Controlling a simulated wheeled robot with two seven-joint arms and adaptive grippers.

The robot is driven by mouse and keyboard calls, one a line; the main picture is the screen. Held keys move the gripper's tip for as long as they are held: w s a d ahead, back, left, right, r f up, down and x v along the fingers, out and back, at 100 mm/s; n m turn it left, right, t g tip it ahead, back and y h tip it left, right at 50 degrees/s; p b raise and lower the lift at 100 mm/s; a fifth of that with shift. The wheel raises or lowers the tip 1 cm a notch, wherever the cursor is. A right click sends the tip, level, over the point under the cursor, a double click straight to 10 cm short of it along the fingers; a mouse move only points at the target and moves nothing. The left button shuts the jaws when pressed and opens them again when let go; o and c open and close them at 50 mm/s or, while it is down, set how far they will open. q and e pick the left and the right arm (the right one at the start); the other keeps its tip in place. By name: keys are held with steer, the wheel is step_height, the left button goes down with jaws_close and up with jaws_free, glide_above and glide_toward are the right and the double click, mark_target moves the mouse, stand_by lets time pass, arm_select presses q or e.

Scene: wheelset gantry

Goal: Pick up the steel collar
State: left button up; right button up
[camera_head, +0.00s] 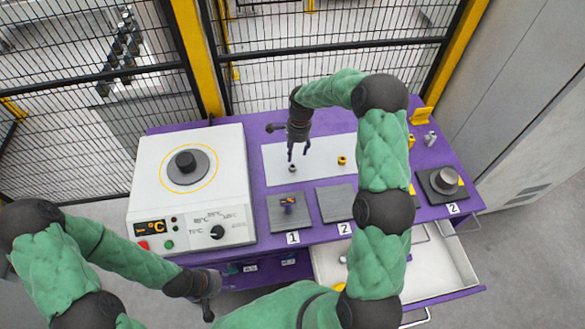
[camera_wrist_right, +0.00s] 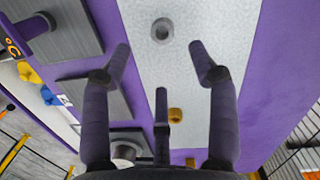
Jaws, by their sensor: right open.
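The steel collar (camera_head: 292,168) is a small grey ring lying on the white mat (camera_head: 275,178) on the purple bench. In the right wrist view the steel collar (camera_wrist_right: 162,30) shows its dark hole, beyond and between my fingertips. My right gripper (camera_head: 298,154) is above the mat, fingers pointing down, close over the collar. Its fingers (camera_wrist_right: 160,50) are spread with nothing between them; the collar appears apart from them. My left gripper (camera_head: 208,300) hangs low at the bench front, away from the collar; its finger opening is unclear.
A brass-coloured ring (camera_head: 342,160) lies on the mat to the right. Grey plates (camera_head: 290,222) sit in front, one bearing a small part. A white heater unit (camera_head: 150,210) stands left. A dark fixture (camera_head: 440,185) with a grey cylinder is right. A drawer (camera_head: 440,262) is open below.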

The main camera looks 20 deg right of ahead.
mark_target(293, 166)
steer(key=f, duration=0.6)
steer(key=f+b, duration=0.1)
steer(key=f, duration=0.2)
steer(key=shift+a, duration=0.35)
steer(key=shift+c, duration=0.3)
jaws_close()
